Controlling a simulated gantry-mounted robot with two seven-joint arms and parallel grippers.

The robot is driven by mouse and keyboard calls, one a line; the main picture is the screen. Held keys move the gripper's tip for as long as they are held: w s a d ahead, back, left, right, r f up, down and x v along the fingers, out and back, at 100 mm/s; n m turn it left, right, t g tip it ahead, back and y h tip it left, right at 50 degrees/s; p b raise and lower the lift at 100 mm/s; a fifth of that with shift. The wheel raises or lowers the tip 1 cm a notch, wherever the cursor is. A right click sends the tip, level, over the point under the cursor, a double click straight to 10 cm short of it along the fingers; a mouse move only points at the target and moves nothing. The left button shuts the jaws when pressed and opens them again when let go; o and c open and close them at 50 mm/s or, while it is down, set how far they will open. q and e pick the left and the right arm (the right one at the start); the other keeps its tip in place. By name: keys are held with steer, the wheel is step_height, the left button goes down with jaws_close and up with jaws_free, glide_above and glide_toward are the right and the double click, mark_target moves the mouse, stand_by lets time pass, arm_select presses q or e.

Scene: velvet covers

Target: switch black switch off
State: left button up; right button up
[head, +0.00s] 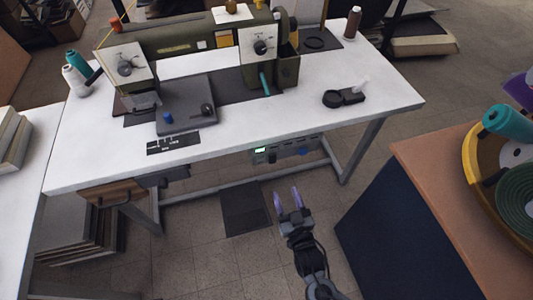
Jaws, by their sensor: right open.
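A control box (290,152) hangs under the front edge of the white table. It has a lit green display, a blue knob and a small dark control (272,158), which may be the black switch; its on or off position is too small to tell. My right gripper (287,197) is open and empty, with its two purple-tipped fingers pointing up toward the control box. It appears below the box in the picture and apart from it. My left gripper is not in view.
The white table (225,132) holds a green sewing machine (190,35) with black dials, thread spools (76,80) and a small black item (343,97). A table leg (361,150) stands right of the box. A brown-topped cabinet (440,200) is at right. Floor around my gripper is open.

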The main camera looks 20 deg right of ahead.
mark_target(273, 156)
steer(key=w+b, duration=0.1)
steer(key=w, duration=0.2)
steer(key=w+r+b, duration=0.1)
steer(key=w, duration=0.3)
steer(key=w+r+b, duration=0.1)
steer(key=w, duration=0.2)
steer(key=shift+w+d+r, duration=0.15)
steer(key=shift+d+r, duration=0.05)
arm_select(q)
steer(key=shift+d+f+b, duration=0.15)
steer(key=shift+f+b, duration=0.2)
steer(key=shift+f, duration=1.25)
arm_select(e)
steer(key=shift+w+r, duration=0.1)
steer(key=shift+w, duration=0.8)
